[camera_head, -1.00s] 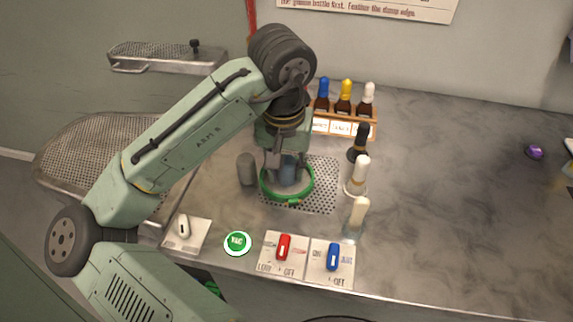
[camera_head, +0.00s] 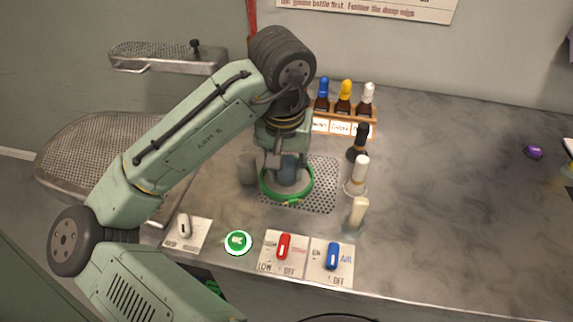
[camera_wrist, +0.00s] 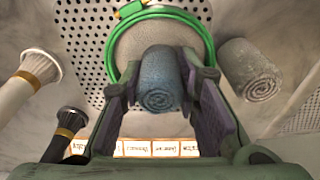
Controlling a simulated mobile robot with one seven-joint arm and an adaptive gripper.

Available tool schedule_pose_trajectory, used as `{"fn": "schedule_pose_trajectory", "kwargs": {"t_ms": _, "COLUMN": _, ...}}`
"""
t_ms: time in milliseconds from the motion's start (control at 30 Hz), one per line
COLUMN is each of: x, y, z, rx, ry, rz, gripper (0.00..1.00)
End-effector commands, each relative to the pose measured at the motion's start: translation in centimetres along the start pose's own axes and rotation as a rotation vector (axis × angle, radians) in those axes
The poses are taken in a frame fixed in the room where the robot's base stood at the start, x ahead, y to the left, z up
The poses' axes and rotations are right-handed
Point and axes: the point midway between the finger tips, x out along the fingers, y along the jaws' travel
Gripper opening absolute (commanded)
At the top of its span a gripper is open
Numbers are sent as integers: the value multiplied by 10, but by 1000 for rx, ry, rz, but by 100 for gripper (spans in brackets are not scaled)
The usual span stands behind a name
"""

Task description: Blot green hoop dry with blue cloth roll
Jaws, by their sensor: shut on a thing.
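The green hoop (camera_head: 291,203) lies around a grey round piece on the perforated metal plate; its rim also shows in the wrist view (camera_wrist: 208,42). My gripper (camera_head: 283,165) points down over the hoop. In the wrist view my gripper (camera_wrist: 163,92) is shut on the blue cloth roll (camera_wrist: 162,76), with a finger on each side of it. The roll's spiral end faces the wrist camera. In the head view the blue cloth roll (camera_head: 289,170) is partly hidden by the fingers, at the hoop's middle. I cannot tell whether it touches the hoop.
A grey roll (camera_head: 247,168) stands left of the hoop, also in the wrist view (camera_wrist: 249,70). Black (camera_head: 358,142) and white-handled (camera_head: 359,174) tools stand to the right. A rack (camera_head: 346,124) of capped bottles is behind. Switches (camera_head: 284,250) line the front.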

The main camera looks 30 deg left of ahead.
Motion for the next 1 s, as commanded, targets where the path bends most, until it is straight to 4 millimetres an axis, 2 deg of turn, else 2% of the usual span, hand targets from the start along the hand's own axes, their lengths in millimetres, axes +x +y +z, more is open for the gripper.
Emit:
{"fn": "schedule_pose_trajectory", "kwargs": {"t_ms": 267, "x": -3, "y": 0, "z": 0, "rx": 1, "ry": -5, "rz": 0, "gripper": 12}}
{"fn": "schedule_pose_trajectory", "kwargs": {"t_ms": 1000, "x": -59, "y": 0, "z": -7, "rx": 0, "ry": 0, "rz": -2, "gripper": 12}}
